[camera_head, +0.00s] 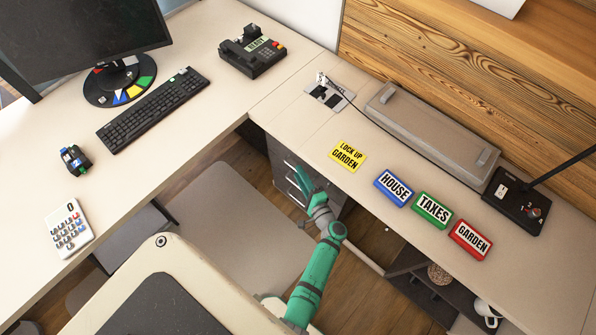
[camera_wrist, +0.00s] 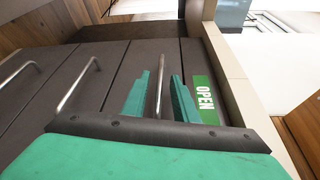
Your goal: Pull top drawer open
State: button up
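A dark grey drawer unit (camera_head: 283,160) stands under the desk and shows several bar handles. In the wrist view it appears on its side, with the top drawer (camera_wrist: 176,58) at the right, beside the desk edge. The top drawer looks closed. My green gripper (camera_head: 301,181) is at the drawer fronts. In the wrist view its fingers (camera_wrist: 160,92) are apart, one on each side of the top drawer's metal handle (camera_wrist: 159,84). I cannot tell whether either finger touches the handle.
The desk top (camera_head: 330,200) lies just above the drawers. Yellow (camera_head: 347,156), blue (camera_head: 394,187), green (camera_head: 432,210) and red (camera_head: 470,239) labelled blocks lie on it. A chair (camera_head: 160,290) stands left of my arm. Some floor (camera_head: 255,170) shows before the drawers.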

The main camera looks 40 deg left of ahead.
jog(key=shift+x, duration=1.15)
grip_shut()
dwell(0.6)
